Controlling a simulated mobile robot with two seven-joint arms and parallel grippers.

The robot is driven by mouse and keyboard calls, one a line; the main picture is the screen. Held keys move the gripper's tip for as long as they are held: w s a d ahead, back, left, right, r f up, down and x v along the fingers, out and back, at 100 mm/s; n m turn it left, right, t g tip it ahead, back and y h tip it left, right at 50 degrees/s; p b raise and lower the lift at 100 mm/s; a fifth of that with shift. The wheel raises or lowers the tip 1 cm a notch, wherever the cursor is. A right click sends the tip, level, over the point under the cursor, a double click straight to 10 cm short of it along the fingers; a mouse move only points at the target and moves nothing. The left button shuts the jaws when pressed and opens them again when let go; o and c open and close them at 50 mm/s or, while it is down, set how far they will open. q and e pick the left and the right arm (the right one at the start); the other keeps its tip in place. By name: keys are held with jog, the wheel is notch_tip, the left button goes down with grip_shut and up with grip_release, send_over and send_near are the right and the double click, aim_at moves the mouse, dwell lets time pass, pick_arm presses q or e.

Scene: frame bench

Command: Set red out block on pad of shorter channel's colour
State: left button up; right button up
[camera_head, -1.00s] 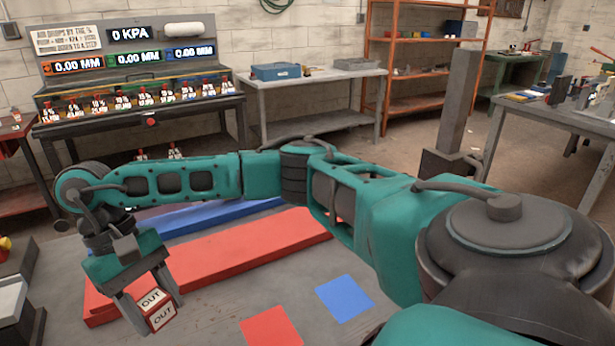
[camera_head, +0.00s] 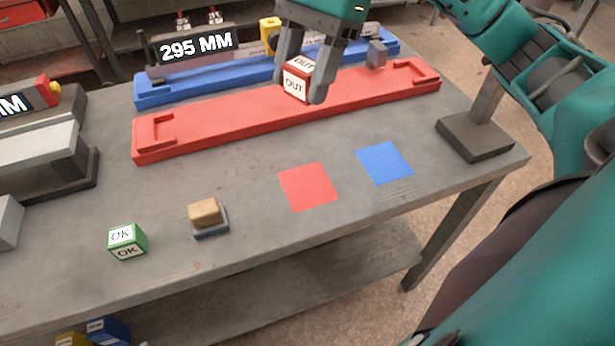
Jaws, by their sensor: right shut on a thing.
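My right gripper (camera_head: 303,88) is at the top middle, pointing down. It is shut on the red block marked OUT (camera_head: 296,85), whose white faces show the word. The block appears in front of the red channel (camera_head: 220,122); its height above it is hard to tell. Behind lies the blue channel (camera_head: 190,88), with a gauge (camera_head: 195,47) reading 295 MM along it. The red pad (camera_head: 308,187) and the blue pad (camera_head: 385,162) lie flat and bare on the bench, nearer me than the channels. My left gripper is not in view.
A green OK block (camera_head: 127,242) and a tan block on a grey base (camera_head: 206,215) stand left of the pads. A post on a dark base (camera_head: 475,138) stands at the bench's right end. Grey equipment (camera_head: 45,155) stands at left. Bench around the pads is clear.

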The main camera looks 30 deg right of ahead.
jog(key=shift+s+d+m, duration=0.1)
jog(key=shift+d+m, duration=0.05)
jog(key=shift+m, duration=0.15)
jog(key=shift+f, duration=0.35)
jog(key=b, duration=0.1)
send_over(301, 190)
jog(key=d, duration=0.2)
jog(key=f, duration=1.3)
jog(key=shift+a+f, duration=0.25)
jog(key=shift+f, duration=0.15)
notch_tip(301, 190, down, 5)
jog(key=shift+f+b, duration=0.1)
jog(key=shift+b, duration=0.25)
jog(key=shift+f, duration=0.15)
jog(key=o, duration=1)
jog(key=shift+o, duration=0.2)
